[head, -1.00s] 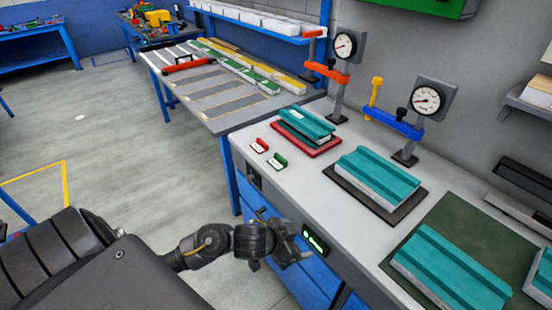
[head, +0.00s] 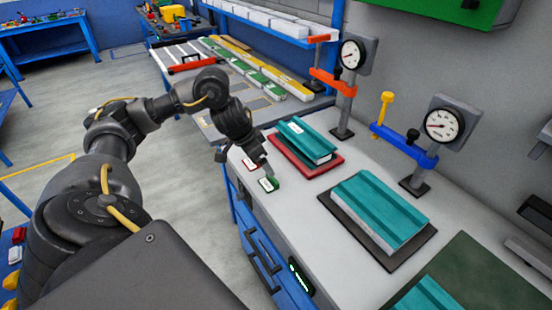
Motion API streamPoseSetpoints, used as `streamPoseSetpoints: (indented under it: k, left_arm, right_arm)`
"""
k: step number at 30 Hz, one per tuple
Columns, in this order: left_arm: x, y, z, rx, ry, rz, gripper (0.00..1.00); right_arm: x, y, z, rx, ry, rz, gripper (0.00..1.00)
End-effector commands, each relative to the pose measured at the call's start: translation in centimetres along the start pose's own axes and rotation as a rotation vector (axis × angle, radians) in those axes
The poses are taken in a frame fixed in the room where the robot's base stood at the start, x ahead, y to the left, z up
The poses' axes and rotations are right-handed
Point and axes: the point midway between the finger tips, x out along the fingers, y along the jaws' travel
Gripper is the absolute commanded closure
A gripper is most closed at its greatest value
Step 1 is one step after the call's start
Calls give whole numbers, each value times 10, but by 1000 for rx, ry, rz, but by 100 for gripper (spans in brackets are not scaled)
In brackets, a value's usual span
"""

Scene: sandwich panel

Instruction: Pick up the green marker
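My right gripper is not in view.
A red marker (head: 250,164) lies close by, beside my gripper. A teal panel on a red mat (head: 334,162) is just right of the green marker. Another teal panel (head: 380,208) lies on a dark mat. Clamps with gauges (head: 441,125) stand along the back.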

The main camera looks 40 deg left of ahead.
Motion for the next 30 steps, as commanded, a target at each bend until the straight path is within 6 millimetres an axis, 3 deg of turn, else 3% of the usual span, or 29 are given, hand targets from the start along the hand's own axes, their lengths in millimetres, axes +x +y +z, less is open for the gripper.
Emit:
streamPoseSetpoints:
  k: [5, 9, 15, 23, 30]
  left_arm:
    - [2, -6, 9, -22, -8, -6, 11]
    - [24, -7, 12, -26, -10, -7, 11]
    - [48, -7, 11, -23, -6, -7, 11]
    - [57, -5, 8, -20, -5, -6, 11]
    - [92, -2, 8, -21, -5, -6, 11]
  right_arm:
    - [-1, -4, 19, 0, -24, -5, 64]
    - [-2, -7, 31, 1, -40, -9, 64]
    - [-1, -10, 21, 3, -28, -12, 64]
    - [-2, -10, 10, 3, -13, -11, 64]
    - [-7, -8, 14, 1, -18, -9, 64]
